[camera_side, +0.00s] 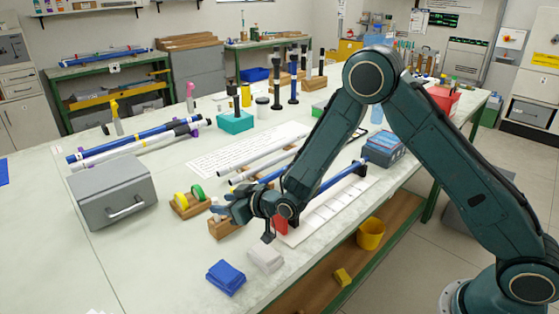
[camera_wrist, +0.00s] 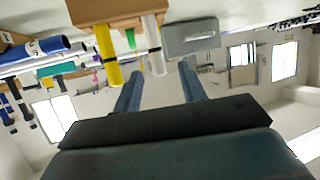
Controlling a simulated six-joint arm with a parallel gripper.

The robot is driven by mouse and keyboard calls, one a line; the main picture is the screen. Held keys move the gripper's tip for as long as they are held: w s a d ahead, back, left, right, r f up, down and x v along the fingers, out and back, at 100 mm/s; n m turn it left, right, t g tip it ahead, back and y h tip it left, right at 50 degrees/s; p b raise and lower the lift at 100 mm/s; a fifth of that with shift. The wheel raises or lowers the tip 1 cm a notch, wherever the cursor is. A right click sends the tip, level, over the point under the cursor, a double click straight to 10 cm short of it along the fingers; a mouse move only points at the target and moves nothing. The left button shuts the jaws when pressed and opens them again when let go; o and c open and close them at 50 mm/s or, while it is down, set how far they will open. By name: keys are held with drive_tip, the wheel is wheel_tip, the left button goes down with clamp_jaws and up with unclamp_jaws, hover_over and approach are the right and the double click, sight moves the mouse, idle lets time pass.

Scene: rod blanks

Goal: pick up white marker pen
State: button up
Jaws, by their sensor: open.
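In the side view my gripper (camera_side: 222,209) is at the wooden block (camera_side: 223,229) and largely hides the pens.
A tape holder (camera_side: 187,205) and a grey box (camera_side: 113,190) stand to the left. A blue block (camera_side: 226,277) and a whitish block (camera_side: 265,258) lie near the front edge. Rods (camera_side: 250,153) lie behind my gripper.

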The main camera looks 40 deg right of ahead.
sight(217, 202)
drive_tip(key=shift+x, duration=2.25)
drive_tip(key=shift+d+r, duration=0.1)
drive_tip(key=shift+c, duration=0.4)
clamp_jaws()
